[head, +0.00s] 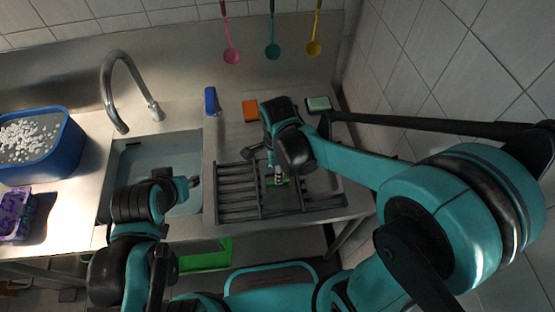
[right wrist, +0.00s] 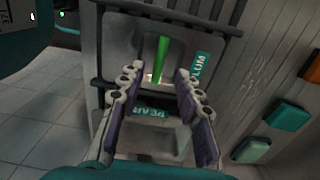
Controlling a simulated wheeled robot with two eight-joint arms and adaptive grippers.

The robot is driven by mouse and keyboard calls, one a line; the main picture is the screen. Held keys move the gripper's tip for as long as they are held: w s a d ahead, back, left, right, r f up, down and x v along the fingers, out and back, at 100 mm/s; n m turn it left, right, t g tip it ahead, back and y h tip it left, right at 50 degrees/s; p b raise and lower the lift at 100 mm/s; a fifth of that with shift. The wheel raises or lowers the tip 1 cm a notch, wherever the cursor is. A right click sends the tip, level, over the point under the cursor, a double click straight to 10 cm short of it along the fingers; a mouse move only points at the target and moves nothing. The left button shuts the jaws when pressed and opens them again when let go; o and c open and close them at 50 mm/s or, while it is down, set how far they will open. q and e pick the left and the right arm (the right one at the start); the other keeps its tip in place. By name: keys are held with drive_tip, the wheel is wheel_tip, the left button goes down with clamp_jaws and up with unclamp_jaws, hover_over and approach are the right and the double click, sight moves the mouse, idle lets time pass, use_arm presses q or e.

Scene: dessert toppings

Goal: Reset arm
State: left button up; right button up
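My right gripper (head: 277,174) is above the dark slatted rack (head: 238,196) beside the sink in the head view. In the right wrist view this gripper (right wrist: 158,75) has its two fingers spread apart with nothing held between them. A green upright thing (right wrist: 161,58) shows beyond the fingertips, with teal labels reading PLUM (right wrist: 200,68) and PEAR (right wrist: 152,113) near it. My left gripper (head: 190,182) is over the sink (head: 150,150); it is small and dark, and its fingers are not clear.
A blue tub (head: 62,155) of white pieces and a purple box (head: 14,212) stand at the left. The faucet (head: 112,90) rises behind the sink. Blue (head: 210,100), orange (head: 250,110) and green (head: 318,104) items lie along the back. Ladles (head: 272,50) hang on the wall.

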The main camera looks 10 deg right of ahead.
wheel_tip(320, 180, up, 7)
drive_tip(key=s+d+n+t+b, duration=0.2)
drive_tip(key=d+n, duration=0.3)
drive_tip(key=n, duration=0.4)
drive_tip(key=s+d+n+t+b, duration=0.2)
drive_tip(key=d+n+t, duration=0.3)
drive_tip(key=n, duration=0.4)
drive_tip(key=shift+s+d+f, duration=0.45)
drive_tip(key=shift+s+d, duration=0.15)
drive_tip(key=shift+d, duration=0.05)
